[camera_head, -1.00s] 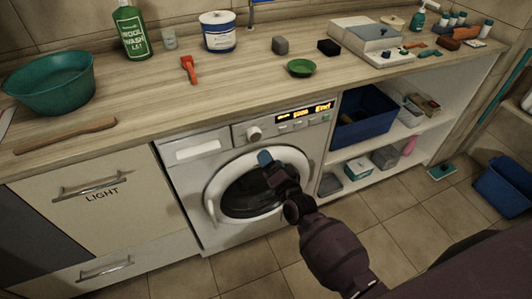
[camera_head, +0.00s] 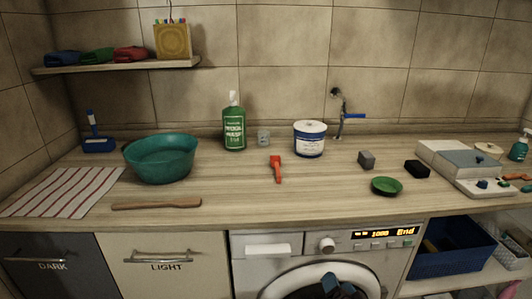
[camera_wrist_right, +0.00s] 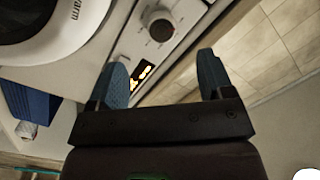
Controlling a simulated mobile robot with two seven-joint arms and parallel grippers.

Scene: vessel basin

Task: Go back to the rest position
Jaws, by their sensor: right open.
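My right gripper (camera_head: 342,287) shows at the bottom edge of the head view, in front of the round door of the washing machine (camera_head: 265,249). In the right wrist view the right gripper (camera_wrist_right: 164,74) has its two blue-tipped fingers spread wide, with nothing between them. The washing machine's knob, lit display and part of its door ring (camera_wrist_right: 85,40) lie beyond the fingers. My left gripper is in neither view.
The wooden counter (camera_head: 235,205) holds a teal basin (camera_head: 160,160), a wooden paddle (camera_head: 157,204), a green wool wash bottle (camera_head: 234,128), a white-blue tub (camera_head: 309,140), a red tool (camera_head: 276,168) and a green dish (camera_head: 386,186). A blue crate (camera_head: 450,262) sits under it.

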